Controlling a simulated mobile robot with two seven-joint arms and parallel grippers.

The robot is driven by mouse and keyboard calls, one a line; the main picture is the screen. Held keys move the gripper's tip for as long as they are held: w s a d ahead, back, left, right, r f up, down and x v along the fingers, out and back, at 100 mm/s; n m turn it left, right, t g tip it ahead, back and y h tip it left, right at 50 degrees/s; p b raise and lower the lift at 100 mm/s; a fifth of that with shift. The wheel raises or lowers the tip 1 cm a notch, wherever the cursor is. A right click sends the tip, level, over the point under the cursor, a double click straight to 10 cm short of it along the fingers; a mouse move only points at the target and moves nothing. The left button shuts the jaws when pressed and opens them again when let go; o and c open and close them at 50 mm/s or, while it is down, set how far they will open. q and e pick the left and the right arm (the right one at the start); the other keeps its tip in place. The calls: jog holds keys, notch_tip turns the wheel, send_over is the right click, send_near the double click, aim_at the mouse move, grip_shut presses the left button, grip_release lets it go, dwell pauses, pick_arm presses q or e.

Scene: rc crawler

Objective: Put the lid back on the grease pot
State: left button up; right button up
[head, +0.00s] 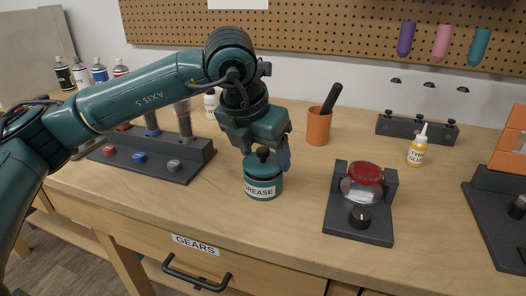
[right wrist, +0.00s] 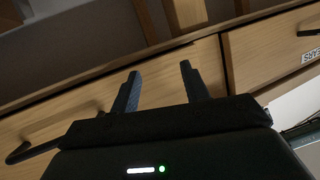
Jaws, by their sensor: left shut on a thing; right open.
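The grease pot (head: 262,191) is a small teal pot with a white GREASE label, upright on the workbench near the middle of the head view. Its teal lid (head: 254,164) with a black knob is at the pot's mouth, level and lined up with it. I cannot tell whether the lid is fully seated. My left gripper (head: 265,155) comes down from above and is shut on the lid by its knob; its fingers partly hide the lid. My right gripper (right wrist: 160,82) is open and empty in the right wrist view, in front of wooden drawer fronts.
On the workbench (head: 300,215), a dark stand with a red-topped round part (head: 362,184) is right of the pot. An orange cup (head: 318,127) is behind. A dark rack (head: 160,158) is left. A yellow glue bottle (head: 418,148) is farther right. Bare wood lies in front.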

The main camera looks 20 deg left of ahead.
pick_arm(q)
jog(key=shift+f+b, duration=0.2)
jog(key=shift+b, duration=0.75)
dwell(1.6)
jog(key=o, duration=1)
jog(key=shift+o, duration=1)
jog(key=shift+r, duration=0.1)
jog(key=shift+r+p, duration=2.1)
jog(key=shift+r, duration=1.35)
jog(key=shift+c, duration=0.3)
grip_shut()
